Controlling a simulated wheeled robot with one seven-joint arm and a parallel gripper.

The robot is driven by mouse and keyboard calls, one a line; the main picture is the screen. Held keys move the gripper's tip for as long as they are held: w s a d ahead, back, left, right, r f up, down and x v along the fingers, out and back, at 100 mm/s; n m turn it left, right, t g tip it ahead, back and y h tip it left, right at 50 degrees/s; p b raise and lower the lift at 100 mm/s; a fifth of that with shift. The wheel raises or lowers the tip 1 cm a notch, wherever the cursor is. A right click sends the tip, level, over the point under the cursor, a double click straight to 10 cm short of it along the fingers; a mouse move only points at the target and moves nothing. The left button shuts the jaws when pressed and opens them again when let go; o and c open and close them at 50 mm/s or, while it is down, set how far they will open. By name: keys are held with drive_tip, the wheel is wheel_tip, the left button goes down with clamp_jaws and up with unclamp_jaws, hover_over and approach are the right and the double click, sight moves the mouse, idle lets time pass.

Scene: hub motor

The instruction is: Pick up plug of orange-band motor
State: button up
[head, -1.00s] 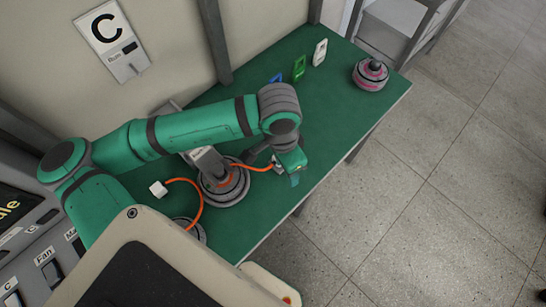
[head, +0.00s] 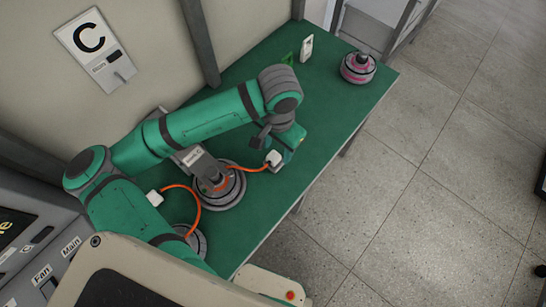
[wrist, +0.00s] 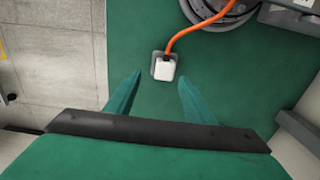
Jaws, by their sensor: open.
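The motor with an orange band (head: 219,188) is a grey round hub on the green table, partly behind a grey stand. It shows at the top of the wrist view (wrist: 215,8). An orange cable (head: 251,168) runs right from it to a white plug (head: 273,158). In the wrist view the white plug (wrist: 165,70) lies over the green table, just ahead of my fingertips and between their lines. My gripper (wrist: 159,79) is open and empty, its two green fingers apart. In the head view my arm partly hides the gripper.
A second white plug (head: 154,198) on an orange cable leads to another motor (head: 190,240), partly covered by my arm. A pink-banded motor (head: 357,67) stands at the far table end near a white bracket (head: 307,48) and a green one (head: 288,58). The table's right edge is close.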

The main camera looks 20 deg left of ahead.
sight(274, 156)
drive_tip(key=shift+s+a+f, duration=0.1)
drive_tip(key=shift+a+f, duration=0.15)
drive_tip(key=shift+f, duration=1.05)
drive_tip(key=shift+s+a+f, duration=0.1)
drive_tip(key=shift+a+f, duration=0.1)
drive_tip(key=shift+f, duration=1.05)
clamp_jaws()
